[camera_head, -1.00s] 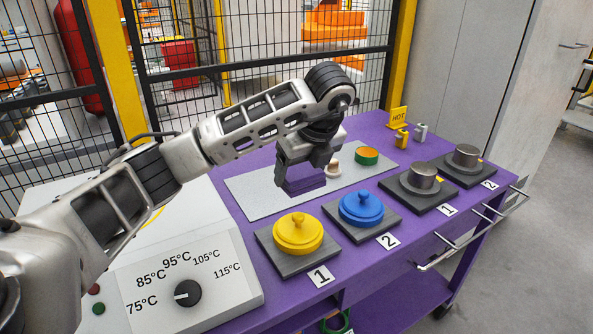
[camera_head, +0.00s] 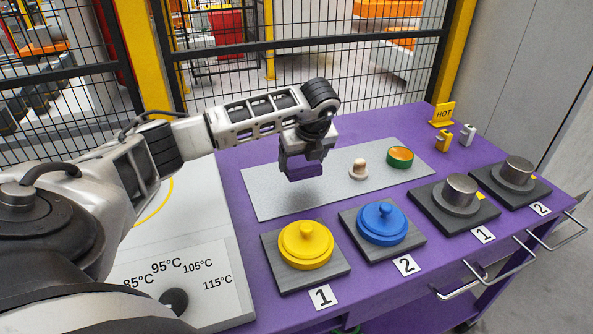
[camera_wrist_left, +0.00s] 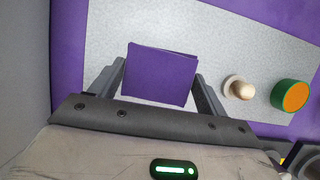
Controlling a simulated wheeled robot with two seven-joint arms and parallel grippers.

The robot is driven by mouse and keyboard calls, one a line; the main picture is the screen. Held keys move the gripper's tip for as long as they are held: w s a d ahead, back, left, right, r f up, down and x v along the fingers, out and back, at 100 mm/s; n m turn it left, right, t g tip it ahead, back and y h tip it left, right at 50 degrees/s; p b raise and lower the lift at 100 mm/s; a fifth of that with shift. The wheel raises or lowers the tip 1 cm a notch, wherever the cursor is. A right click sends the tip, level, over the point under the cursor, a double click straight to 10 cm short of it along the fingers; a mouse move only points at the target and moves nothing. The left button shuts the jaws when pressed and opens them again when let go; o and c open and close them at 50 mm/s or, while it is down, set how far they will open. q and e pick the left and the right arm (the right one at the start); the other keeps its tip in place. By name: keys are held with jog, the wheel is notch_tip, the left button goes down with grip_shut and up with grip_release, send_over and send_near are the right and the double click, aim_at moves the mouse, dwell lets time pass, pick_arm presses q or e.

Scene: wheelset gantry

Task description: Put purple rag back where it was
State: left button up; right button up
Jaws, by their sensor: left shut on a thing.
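My left gripper (camera_head: 303,166) is shut on the purple rag (camera_head: 304,174), a folded block, and holds it above the left part of the grey mat (camera_head: 268,200). In the left wrist view the rag (camera_wrist_left: 160,74) sits between the two fingers of the left gripper (camera_wrist_left: 160,85). A shadow on the mat below shows the rag is a little above it. My right gripper is in neither view.
On the mat, right of the rag, stand a small beige knobbed piece (camera_head: 358,169) and a green and orange round item (camera_head: 400,156). In front are a yellow lid (camera_head: 306,246) and a blue lid (camera_head: 382,224). Metal weights (camera_head: 460,192) and a HOT sign (camera_head: 443,114) stand right.

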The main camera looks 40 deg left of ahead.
pick_arm(q)
jog(key=shift+a+f, duration=0.55)
jog(key=shift+f, duration=0.1)
jog(key=shift+s+d+p+x, duration=0.1)
jog(key=shift+p+x, duration=0.05)
jog(key=shift+x, duration=0.5)
jog(key=shift+s+d+p+x, duration=0.1)
jog(key=shift+s+x, duration=0.05)
jog(key=shift+x, duration=0.5)
jog(key=shift+s+d+p+x, duration=0.1)
jog(key=shift+p+x, duration=0.05)
jog(key=shift+x, duration=0.55)
jog(key=shift+f, duration=0.25)
jog(key=o, duration=1)
jog(key=b+v, duration=0.1)
jog(key=v, duration=1.1)
jog(key=shift+r, duration=0.15)
